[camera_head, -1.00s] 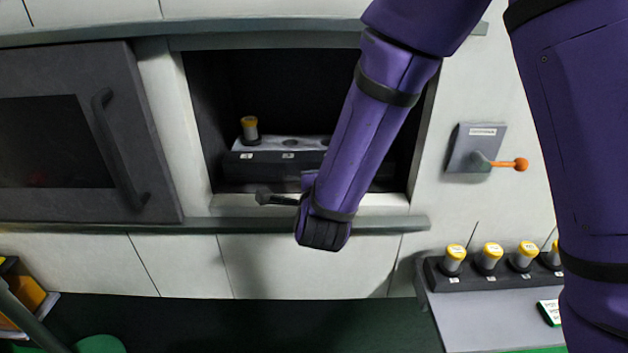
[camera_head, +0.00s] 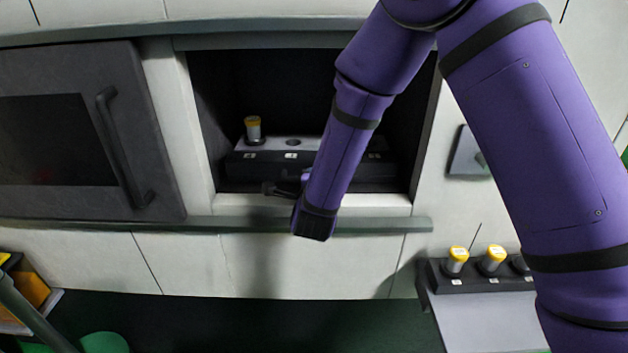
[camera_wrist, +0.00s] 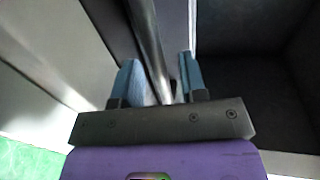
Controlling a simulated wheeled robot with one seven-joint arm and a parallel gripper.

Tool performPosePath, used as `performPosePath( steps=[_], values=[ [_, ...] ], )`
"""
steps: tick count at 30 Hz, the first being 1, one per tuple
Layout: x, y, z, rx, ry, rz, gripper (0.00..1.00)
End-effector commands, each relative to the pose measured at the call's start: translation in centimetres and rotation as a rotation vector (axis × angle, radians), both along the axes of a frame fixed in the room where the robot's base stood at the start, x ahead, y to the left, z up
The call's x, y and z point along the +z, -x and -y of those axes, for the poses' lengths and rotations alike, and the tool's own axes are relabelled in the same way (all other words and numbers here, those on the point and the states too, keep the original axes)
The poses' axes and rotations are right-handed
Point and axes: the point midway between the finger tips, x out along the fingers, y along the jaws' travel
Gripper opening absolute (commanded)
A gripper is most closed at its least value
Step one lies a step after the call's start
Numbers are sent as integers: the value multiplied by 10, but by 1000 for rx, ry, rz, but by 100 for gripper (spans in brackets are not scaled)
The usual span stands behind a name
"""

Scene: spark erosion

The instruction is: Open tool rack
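A dark wall recess (camera_head: 350,65) holds a tool rack (camera_head: 262,166), a dark block with a light top and one yellow-capped tool (camera_head: 253,130) at its left. Part of the rack is behind my arm. A dark grey door (camera_head: 160,190) with a window and a bar handle (camera_head: 118,150) is left of the recess. My gripper (camera_head: 270,188) is at the recess's lower edge, pointing left, apart from the handle. In the wrist view my gripper (camera_wrist: 157,78) has its two blue fingers apart; a dark bar (camera_wrist: 150,45) shows between them. I cannot tell whether they touch it.
A grey rail (camera_head: 100,226) runs below the recess and door. At lower right, a holder (camera_head: 480,285) with yellow-capped tools sits on a grey shelf (camera_head: 485,320). A grey wall plate (camera_head: 465,155) is partly behind my arm. Dark floor lies below.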

Motion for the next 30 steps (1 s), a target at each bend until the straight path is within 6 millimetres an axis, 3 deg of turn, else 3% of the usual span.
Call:
performPosePath(
  steps=[13,14,19,30],
  values=[
    [-2,-12,1,0,0,0,39],
    [-2,-12,1,0,0,0,37],
    [-2,-11,0,0,0,0,0],
    [-3,-12,0,0,0,-1,0]
  ],
)
